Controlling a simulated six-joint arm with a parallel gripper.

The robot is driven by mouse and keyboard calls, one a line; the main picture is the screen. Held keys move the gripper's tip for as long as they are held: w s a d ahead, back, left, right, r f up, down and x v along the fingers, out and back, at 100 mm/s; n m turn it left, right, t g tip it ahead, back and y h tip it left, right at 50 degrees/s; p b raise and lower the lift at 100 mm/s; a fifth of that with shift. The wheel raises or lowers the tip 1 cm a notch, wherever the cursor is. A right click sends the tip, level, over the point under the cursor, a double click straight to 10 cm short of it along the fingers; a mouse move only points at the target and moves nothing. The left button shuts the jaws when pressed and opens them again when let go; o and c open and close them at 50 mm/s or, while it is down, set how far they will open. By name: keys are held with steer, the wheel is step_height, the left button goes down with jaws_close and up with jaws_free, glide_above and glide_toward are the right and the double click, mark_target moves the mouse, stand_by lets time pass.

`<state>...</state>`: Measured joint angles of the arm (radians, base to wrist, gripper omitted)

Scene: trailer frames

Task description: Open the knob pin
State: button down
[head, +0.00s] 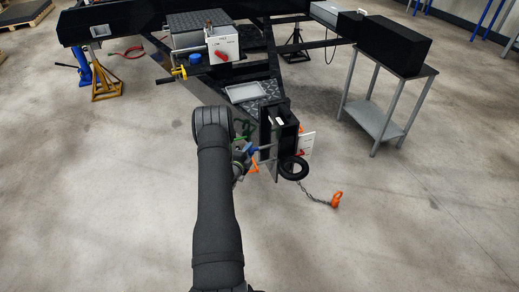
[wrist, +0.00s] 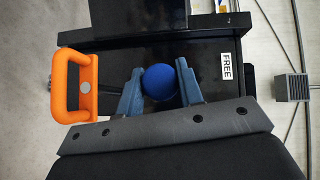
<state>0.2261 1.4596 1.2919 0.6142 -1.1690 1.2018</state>
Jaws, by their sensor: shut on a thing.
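The knob pin (wrist: 160,82) has a round blue knob. In the wrist view it sits against the black face of the trailer frame (wrist: 110,40). My gripper (wrist: 160,88) has one blue-grey finger on each side of the knob and is shut on it. In the head view my gripper (head: 247,152) is at the left side of the black upright box (head: 277,135) at the front of the trailer frame. The knob itself is hard to make out there. A white label reading FREE (wrist: 225,66) is to the right of the knob in the wrist view.
An orange handle (wrist: 75,88) is left of the fingers in the wrist view. In the head view a black ring (head: 293,168) and a chain with an orange hook (head: 337,199) are near the box. A grey stand (head: 380,125) is to the right. The front floor is clear.

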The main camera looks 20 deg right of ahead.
steer(key=shift+a, duration=0.5)
steer(key=c, duration=1)
jaws_free()
steer(key=shift+o, duration=0.2)
steer(key=v, duration=1.7)
steer(key=shift+s, duration=0.15)
steer(key=shift+r, duration=0.1)
steer(key=x, duration=1.7)
steer(key=shift+d, duration=0.15)
